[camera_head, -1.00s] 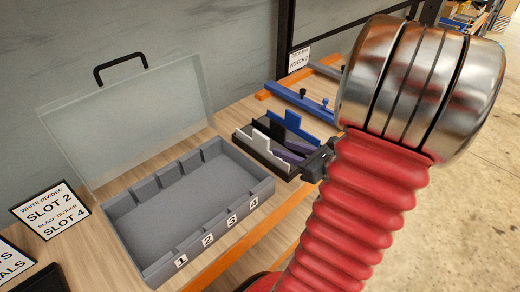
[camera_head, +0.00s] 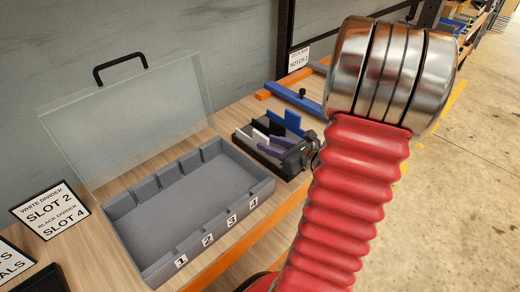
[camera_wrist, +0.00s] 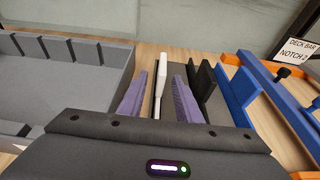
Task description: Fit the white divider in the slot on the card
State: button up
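The white divider (camera_head: 260,137) stands upright in a dark holder (camera_head: 246,143) on the bench; it also shows in the wrist view (camera_wrist: 162,68). My gripper (camera_head: 270,145) is open at the holder. In the wrist view its two purple fingers (camera_wrist: 160,80) stand on either side of the white divider, with gaps showing. The card (camera_head: 50,210) reads white divider slot 2, black divider slot 4. The grey tray (camera_head: 150,274) has slots numbered 1 to 4 along its front, and its interior looks empty. How deep the fingers reach is unclear.
A black divider (camera_wrist: 202,82) and a blue divider (camera_wrist: 237,90) stand right of the white one, the black close to my right finger. The tray's clear lid (camera_head: 130,120) is raised behind it. A blue bar (camera_head: 296,100) lies beyond the holder.

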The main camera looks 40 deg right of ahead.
aim_at(253, 138)
jog(key=shift+x, duration=2.6)
jog(key=shift+d+f, duration=0.1)
jog(key=shift+d, duration=0.05)
jog(key=shift+c, duration=0.7)
grip_shut()
